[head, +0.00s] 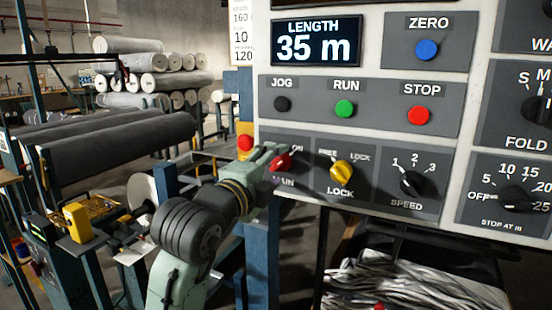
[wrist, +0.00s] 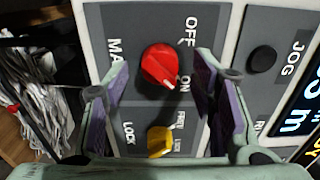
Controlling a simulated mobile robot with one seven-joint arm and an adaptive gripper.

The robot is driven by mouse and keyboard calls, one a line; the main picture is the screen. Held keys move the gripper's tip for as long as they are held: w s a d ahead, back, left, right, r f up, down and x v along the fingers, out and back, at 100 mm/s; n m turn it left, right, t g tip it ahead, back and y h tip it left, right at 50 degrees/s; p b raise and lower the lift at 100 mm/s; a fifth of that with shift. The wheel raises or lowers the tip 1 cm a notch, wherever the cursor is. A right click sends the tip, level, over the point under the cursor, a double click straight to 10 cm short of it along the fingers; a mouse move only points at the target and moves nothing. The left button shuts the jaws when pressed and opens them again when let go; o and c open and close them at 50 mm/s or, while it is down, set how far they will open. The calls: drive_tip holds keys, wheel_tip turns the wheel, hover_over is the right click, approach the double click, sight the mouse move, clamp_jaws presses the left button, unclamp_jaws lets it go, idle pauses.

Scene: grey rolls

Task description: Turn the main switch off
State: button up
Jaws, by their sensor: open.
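The main switch is a red rotary knob (head: 281,162) at the lower left of the control panel, partly hidden by my gripper in the head view. In the wrist view the red knob (wrist: 160,67) shows fully, with its white mark toward the ON label (wrist: 185,84); the OFF label (wrist: 190,30) is above it. My gripper (wrist: 162,68) is open, with one finger on each side of the knob. A gap shows between the knob and each finger in this view. I cannot tell how deep the fingertips reach. In the head view my gripper (head: 272,158) is at the knob.
A yellow LOCK knob (head: 341,171) is close by; it also shows between the fingers in the wrist view (wrist: 160,141). A black SPEED knob (head: 411,183) is further right. JOG (head: 282,104), RUN (head: 344,109) and STOP (head: 418,115) buttons sit above. Grey rolls (head: 120,140) lie left.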

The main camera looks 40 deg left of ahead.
drive_tip(key=shift+w+a, duration=0.15)
drive_tip(key=shift+w, duration=0.55)
drive_tip(key=shift+c, duration=0.4)
drive_tip(key=c, duration=1.1)
